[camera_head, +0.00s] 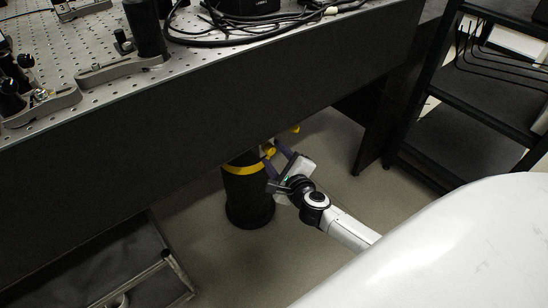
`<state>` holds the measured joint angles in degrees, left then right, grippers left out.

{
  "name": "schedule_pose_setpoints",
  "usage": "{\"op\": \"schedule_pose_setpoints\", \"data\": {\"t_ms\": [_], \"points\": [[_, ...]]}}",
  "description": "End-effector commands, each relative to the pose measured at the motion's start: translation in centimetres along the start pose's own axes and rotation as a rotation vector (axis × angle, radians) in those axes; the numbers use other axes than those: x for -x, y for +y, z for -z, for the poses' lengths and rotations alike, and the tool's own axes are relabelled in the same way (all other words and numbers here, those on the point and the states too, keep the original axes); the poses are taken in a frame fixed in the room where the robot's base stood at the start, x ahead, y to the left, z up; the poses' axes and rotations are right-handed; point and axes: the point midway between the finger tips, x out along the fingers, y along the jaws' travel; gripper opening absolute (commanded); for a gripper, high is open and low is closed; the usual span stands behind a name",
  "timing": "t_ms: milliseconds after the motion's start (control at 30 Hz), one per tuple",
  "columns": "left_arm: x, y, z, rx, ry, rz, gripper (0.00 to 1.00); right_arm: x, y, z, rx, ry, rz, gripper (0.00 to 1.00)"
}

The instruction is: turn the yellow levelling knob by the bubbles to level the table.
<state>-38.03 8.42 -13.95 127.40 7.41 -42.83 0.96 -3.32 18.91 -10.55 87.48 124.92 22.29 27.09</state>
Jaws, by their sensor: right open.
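The optical table (215,105) has a dark front side panel and a perforated grey top. Below it stands a black cylindrical leg (247,200) with a yellow band (243,169) near its top. A small yellow knob (269,149) shows at the leg's upper right, under the panel's lower edge. My right gripper (273,157) is open, with its fingers at the yellow knob, one on either side of it in the picture. I cannot tell whether they touch it. My left gripper is not in view. I cannot make out any bubbles.
Another yellow piece (296,129) shows farther right under the table edge. Black cables (215,30) and optical mounts (120,67) lie on the top. A black shelf rack (465,120) stands at right, and a metal frame (150,275) is at lower left. The floor around the leg is clear.

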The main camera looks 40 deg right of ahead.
Motion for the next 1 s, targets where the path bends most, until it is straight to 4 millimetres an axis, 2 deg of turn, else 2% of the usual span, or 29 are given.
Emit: {"op": "schedule_pose_setpoints", "data": {"t_ms": [367, 600, 1000], "points": [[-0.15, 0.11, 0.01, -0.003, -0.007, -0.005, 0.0, -0.6, -0.05, -0.03, 0.002, -0.001, 0.0, 0.42], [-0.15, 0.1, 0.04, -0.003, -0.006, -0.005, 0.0, -0.58, -0.04, -0.03, 0.002, -0.001, 0.0, 0.03], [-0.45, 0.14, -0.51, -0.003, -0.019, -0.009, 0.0, -0.58, 0.22, 0.01, 0.081, -0.001, 0.032, 0.03]]}}
